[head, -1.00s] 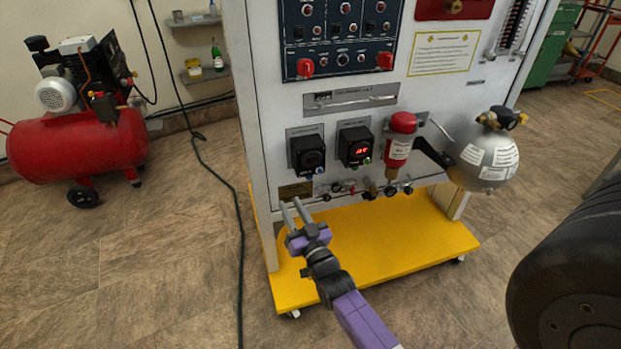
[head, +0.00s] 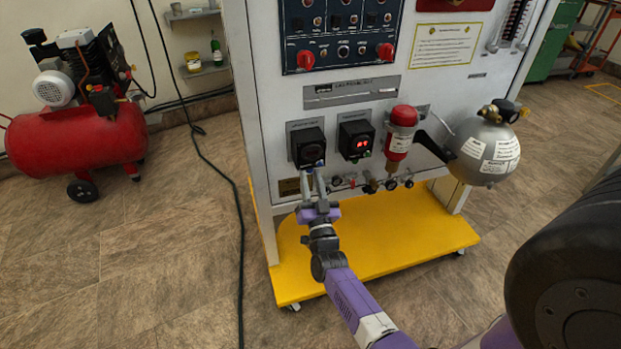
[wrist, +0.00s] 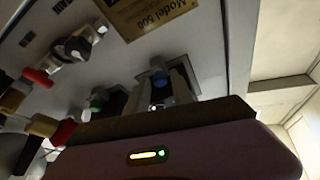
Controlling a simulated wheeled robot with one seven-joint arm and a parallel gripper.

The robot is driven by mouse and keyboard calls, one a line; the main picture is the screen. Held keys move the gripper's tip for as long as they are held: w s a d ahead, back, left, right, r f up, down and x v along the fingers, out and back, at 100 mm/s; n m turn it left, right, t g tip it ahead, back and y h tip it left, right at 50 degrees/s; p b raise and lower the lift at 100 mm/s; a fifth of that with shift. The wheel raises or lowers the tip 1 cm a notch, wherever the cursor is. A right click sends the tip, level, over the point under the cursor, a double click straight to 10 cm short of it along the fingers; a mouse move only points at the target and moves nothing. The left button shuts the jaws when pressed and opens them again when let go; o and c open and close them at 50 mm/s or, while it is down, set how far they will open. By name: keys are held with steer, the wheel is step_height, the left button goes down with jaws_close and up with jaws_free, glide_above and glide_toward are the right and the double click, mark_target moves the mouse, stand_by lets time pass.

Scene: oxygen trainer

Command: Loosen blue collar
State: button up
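The blue collar (head: 320,163) is a small blue spot at the lower edge of the left black box on the white panel. In the wrist view the fingers (wrist: 167,80) stand on either side of the blue part. I cannot tell whether they touch it.
A second black box (head: 356,140) with a red display is to the right, then a red-capped cylinder (head: 401,135) and a silver sphere (head: 484,152). Small valves (head: 372,184) line the panel's lower edge. A yellow base (head: 390,245) juts out below. A Model 500 plate (wrist: 152,14) is near my fingers.

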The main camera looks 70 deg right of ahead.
steer(key=shift+w+d+r, duration=0.1)
steer(key=shift+w+d, duration=0.05)
steer(key=shift+d, duration=0.05)
jaws_close()
steer(key=shift+n+b, duration=0.3)
steer(key=shift+n, duration=0.2)
steer(key=shift+s+d+n+t+y+b, duration=0.15)
steer(key=shift+n+t+y+b, duration=0.55)
steer(key=shift+n, duration=1.15)
steer(key=shift+s+n+t+y+b, duration=0.1)
steer(key=shift+n+t+y+b, duration=0.25)
steer(key=shift+n+t+y, duration=1)
steer(key=shift+n+g+h, duration=0.25)
steer(key=shift+n+h, duration=0.2)
steer(key=shift+n, duration=0.35)
